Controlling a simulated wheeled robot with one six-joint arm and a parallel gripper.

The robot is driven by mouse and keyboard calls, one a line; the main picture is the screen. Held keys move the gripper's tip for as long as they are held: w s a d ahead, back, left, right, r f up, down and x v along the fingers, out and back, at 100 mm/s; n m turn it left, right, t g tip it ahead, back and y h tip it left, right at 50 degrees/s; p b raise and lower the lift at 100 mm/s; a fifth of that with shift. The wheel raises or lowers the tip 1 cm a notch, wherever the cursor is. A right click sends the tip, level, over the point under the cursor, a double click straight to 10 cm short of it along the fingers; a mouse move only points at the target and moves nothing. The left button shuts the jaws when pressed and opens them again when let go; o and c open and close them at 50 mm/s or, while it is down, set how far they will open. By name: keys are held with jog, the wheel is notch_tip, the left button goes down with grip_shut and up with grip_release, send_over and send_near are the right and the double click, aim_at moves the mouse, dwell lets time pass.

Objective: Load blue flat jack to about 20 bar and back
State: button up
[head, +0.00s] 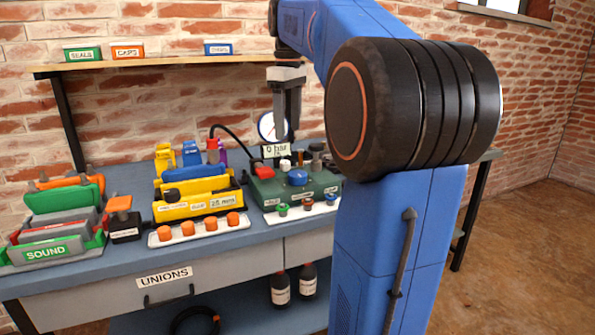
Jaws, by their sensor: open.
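A blue flat piece (190,171), seemingly the blue flat jack, sits in a yellow holder (202,210) on the bench. A red fitting (213,145) stands behind it, and a black hose (235,132) arches from there towards the green pump unit (262,192). The unit carries a round gauge (267,126), a display reading "0 bar" (276,150), a red block (264,172) and a blue knob (297,177). My gripper (287,136) points down above the rear of the unit, open and empty. Its fingers overlap the gauge's right side in the picture.
A white strip with orange caps (196,231) lies before the yellow holder. A green SOUND rack (50,251) stands at left, beside a black box with an orange top (122,219). A wall shelf (180,61) holds labelled bins. My arm hides the bench's right part.

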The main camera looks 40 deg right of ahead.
notch_tip(320, 180, up, 2)
send_over(298, 173)
jog(key=shift+n+g, duration=0.3)
notch_tip(298, 173, down, 17)
jog(key=shift+a+f, duration=0.1)
jog(key=shift+f, duration=0.05)
jog(key=shift+c, duration=0.7)
jog(key=c, duration=0.9)
